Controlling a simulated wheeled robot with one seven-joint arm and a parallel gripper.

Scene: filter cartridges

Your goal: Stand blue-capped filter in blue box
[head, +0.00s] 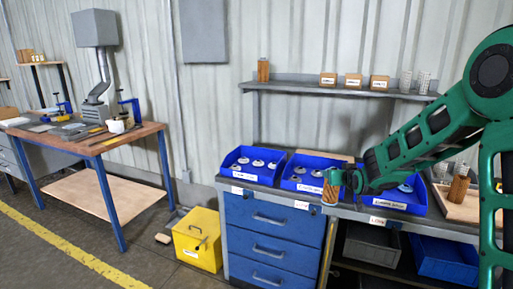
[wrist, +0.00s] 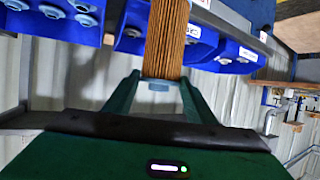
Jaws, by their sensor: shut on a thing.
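My gripper (head: 335,178) is shut on a brown pleated filter (head: 330,194), held in front of the blue boxes. The wrist view shows the filter (wrist: 166,42) between the two green fingers, with a pale blue-grey end (wrist: 158,85) toward the palm. Its far end is out of the wrist frame. Three blue boxes stand on the bench: a left one (head: 231,173), a middle one (head: 290,185) and a right one (head: 415,207), partly hidden by my arm. Each holds round-topped pale filters; their cap colours are hard to tell. The box labels are too small to read surely.
A shelf (head: 300,85) above carries a brown filter (head: 263,70), small cartons and wire-mesh cylinders. A wooden tray (head: 490,213) with another brown filter (head: 458,189) is at right. A yellow bin (head: 197,240) stands on the floor beside the blue drawers (head: 270,240).

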